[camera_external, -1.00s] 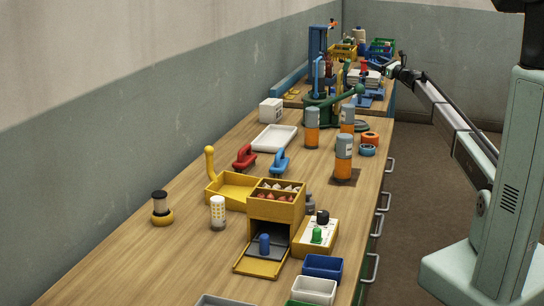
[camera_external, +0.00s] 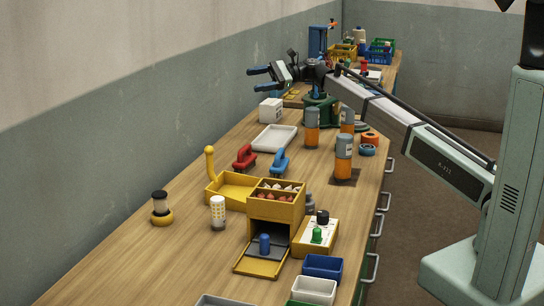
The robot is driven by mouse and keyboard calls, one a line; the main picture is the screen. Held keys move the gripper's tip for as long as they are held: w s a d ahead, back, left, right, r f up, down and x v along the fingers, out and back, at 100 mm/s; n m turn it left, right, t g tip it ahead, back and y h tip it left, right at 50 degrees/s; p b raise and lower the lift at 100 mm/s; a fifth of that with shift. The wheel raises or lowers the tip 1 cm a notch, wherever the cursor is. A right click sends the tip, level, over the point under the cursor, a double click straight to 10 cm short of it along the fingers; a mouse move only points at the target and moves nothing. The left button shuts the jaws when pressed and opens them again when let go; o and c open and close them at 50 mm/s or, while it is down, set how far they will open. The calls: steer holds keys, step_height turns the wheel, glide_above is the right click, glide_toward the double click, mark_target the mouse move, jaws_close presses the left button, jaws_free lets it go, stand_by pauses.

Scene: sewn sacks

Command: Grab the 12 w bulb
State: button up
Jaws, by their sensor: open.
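A yellow box (camera_external: 285,209) near the middle of the bench holds several small bulb-like items, white-topped (camera_external: 281,187) and reddish (camera_external: 276,197), in its divided top. They are too small to read any wattage, so I cannot tell which is the 12 w bulb. My gripper (camera_external: 257,79) is high over the far left side of the bench, well behind and above the box. Its two blue fingers are apart, point left, and hold nothing.
A yellow tray (camera_external: 232,188) with an upright handle adjoins the box. Red (camera_external: 244,157) and blue (camera_external: 280,161) handled tools, a white tray (camera_external: 274,138) and orange-grey cylinders (camera_external: 343,157) stand farther back. The bench's front left (camera_external: 130,260) is clear.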

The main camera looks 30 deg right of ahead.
steer(key=s+a+f+n+g+h, duration=0.2)
steer(key=s+a+f, duration=0.25)
steer(key=s, duration=0.35)
steer(key=s+a+f+n+g+h, duration=0.1)
steer(key=s+a+f+n+g, duration=0.15)
steer(key=s+a, duration=0.35)
steer(key=s+a+f+n+g+h, duration=0.15)
steer(key=s+a+f, duration=0.25)
steer(key=s, duration=0.5)
steer(key=m+g+h, duration=0.2)
steer(key=g+h, duration=0.1)
steer(key=g, duration=0.2)
glide_toward(215, 210)
steer(key=shift+m, duration=0.3)
steer(key=x, duration=0.4)
steer(key=shift+a, duration=0.6)
steer(key=shift+s+d+x, duration=0.15)
steer(key=shift+x, duration=1.15)
steer(key=shift+s+d+x, duration=0.1)
steer(key=shift+d+x, duration=0.1)
steer(key=shift+x, duration=1.1)
steer(key=shift+f, duration=0.1)
steer(key=shift+c, duration=0.5)
steer(key=shift+g, duration=0.3)
steer(key=c, duration=1)
